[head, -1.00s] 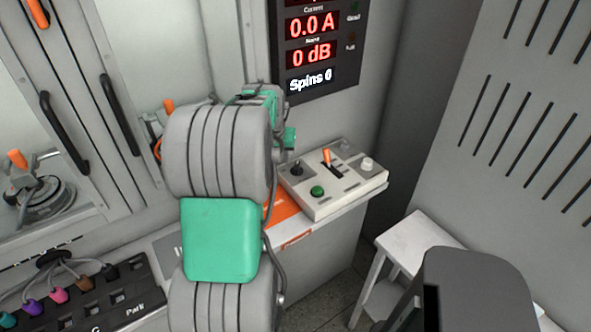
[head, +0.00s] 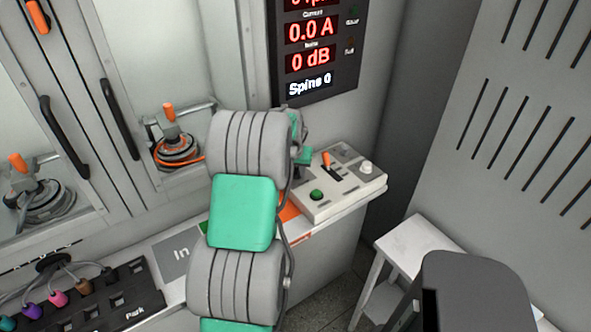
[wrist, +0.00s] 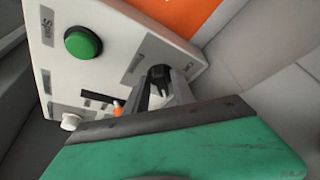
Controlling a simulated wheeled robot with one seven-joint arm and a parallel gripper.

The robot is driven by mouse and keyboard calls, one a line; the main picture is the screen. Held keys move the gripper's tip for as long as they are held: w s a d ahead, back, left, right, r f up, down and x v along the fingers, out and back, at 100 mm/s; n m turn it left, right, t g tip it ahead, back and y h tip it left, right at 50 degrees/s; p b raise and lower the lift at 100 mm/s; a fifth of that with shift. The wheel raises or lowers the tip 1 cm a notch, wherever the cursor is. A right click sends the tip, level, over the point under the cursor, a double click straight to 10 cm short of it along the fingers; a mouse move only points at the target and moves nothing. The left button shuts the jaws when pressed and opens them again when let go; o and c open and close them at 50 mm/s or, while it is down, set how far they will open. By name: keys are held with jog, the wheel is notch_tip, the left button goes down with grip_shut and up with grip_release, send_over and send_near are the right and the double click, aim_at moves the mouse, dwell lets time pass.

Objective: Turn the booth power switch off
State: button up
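The pale control box (head: 335,190) stands on the ledge under the display. It carries a green button (head: 316,195), an orange-tipped lever (head: 327,160) and a white knob (head: 366,167). In the head view, my arm hides the switch and the fingertips.
The display (head: 315,50) above reads 0.0 A and 0 dB. Glazed doors with black handles (head: 120,118) stand at left, with a hub motor (head: 175,148) behind. A socket panel (head: 90,295) lies at lower left. A white stool (head: 415,245) stands at right.

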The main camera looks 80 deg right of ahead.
grip_shut()
